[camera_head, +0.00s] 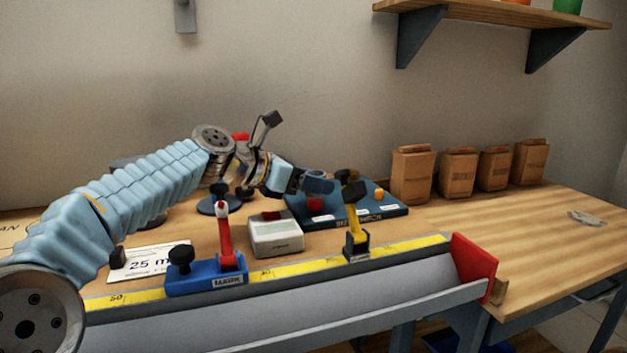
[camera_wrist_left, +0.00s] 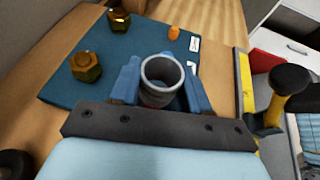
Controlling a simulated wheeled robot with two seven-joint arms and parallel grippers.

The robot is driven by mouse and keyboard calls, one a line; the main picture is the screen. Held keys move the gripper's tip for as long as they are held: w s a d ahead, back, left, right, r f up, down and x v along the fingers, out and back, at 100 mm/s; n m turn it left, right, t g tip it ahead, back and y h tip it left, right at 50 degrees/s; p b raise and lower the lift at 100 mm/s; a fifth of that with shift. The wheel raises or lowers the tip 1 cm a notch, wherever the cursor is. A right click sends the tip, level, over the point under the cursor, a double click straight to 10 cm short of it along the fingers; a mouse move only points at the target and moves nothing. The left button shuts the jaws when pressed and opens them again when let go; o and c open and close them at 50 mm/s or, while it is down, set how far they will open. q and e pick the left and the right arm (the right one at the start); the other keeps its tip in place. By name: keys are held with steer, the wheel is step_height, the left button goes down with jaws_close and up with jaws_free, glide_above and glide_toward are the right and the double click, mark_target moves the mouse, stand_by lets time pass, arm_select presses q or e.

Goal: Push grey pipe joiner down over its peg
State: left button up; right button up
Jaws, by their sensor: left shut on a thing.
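My left gripper (camera_head: 306,181) is shut on the grey pipe joiner (camera_head: 320,186), a short dark tube. In the left wrist view the joiner (camera_wrist_left: 160,76) stands between the blue fingers (camera_wrist_left: 162,90), its open round mouth facing the camera. The joiner is over the blue peg board (camera_head: 396,212); the board also shows in the left wrist view (camera_wrist_left: 58,88). A red piece (camera_head: 315,205) is on the board just below the joiner. I cannot tell whether the joiner touches it, and its peg is hidden. My right gripper is not in view.
An orange peg (camera_head: 378,195) and brass fittings (camera_wrist_left: 87,67) are on the board. A yellow-and-black stop (camera_head: 356,243) stands on the rail in front. A grey box (camera_head: 276,236) sits left of the board. Brown cartons (camera_head: 413,176) stand behind right; the right tabletop is mostly clear.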

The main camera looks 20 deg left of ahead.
arm_select(q)
steer(key=shift+p, duration=0.5)
stand_by(0.7)
steer(key=shift+f, duration=0.25)
stand_by(0.4)
steer(key=shift+f+b, duration=0.6)
steer(key=shift+f, duration=0.3)
steer(key=o, duration=1.1)
steer(key=shift+r, duration=0.1)
steer(key=shift+s+a+r, duration=0.1)
steer(key=shift+s+a, duration=0.05)
steer(key=shift+a, duration=0.1)
steer(key=v, duration=1.3)
steer(key=shift+s+p, duration=0.15)
steer(key=shift+p, duration=0.15)
